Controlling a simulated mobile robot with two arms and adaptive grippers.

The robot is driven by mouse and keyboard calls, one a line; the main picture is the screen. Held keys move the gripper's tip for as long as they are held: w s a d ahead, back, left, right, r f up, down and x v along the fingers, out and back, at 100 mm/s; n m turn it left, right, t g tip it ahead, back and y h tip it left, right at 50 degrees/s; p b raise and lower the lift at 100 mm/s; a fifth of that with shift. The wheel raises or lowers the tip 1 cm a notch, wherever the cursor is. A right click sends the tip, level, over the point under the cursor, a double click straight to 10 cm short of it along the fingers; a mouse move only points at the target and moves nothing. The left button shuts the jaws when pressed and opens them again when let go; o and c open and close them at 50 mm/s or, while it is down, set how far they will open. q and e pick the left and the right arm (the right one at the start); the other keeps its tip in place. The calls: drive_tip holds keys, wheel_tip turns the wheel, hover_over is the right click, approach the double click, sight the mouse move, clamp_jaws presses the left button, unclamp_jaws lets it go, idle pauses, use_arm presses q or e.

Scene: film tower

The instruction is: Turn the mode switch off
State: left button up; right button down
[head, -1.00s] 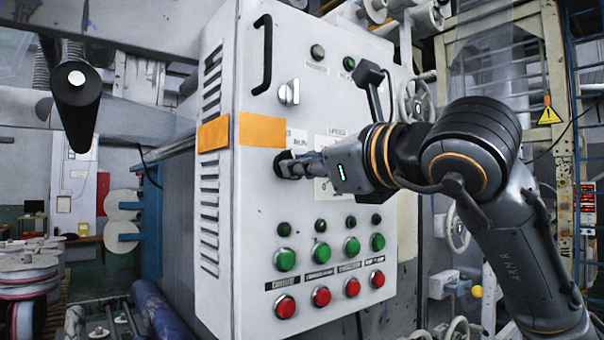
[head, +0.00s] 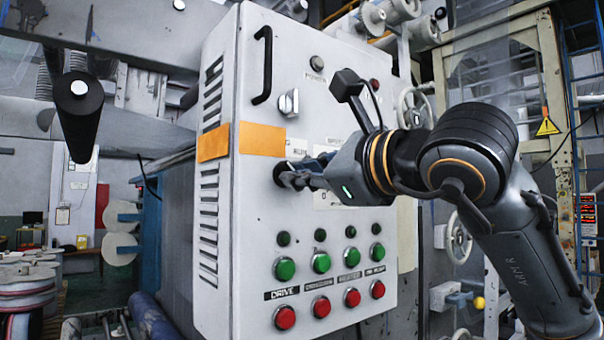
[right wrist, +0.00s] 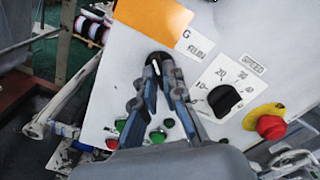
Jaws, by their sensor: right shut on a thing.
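A grey control panel (head: 240,300) stands upright in front of me. A dark knob (head: 279,174) sits on its face below the orange strip, mostly hidden by my right gripper (head: 287,179). In the right wrist view, the right fingers (right wrist: 160,62) close around this dark knob just left of a partly covered label ending in letters like "RUN". The right gripper is shut on it. The knob's pointing direction is hidden, and I cannot read that it is the mode switch. My left gripper is not in view.
A silver switch (head: 288,103) is above the gripper. A black speed dial (right wrist: 225,100) and a red knob on yellow (right wrist: 270,124) are beside it. Green buttons (head: 284,268) and red buttons (head: 284,317) are below. A black handle (head: 263,64) juts out at upper left.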

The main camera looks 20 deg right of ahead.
drive_tip(key=c, duration=1.4)
unclamp_jaws()
drive_tip(key=shift+c, duration=0.2)
drive_tip(key=v, duration=1.2)
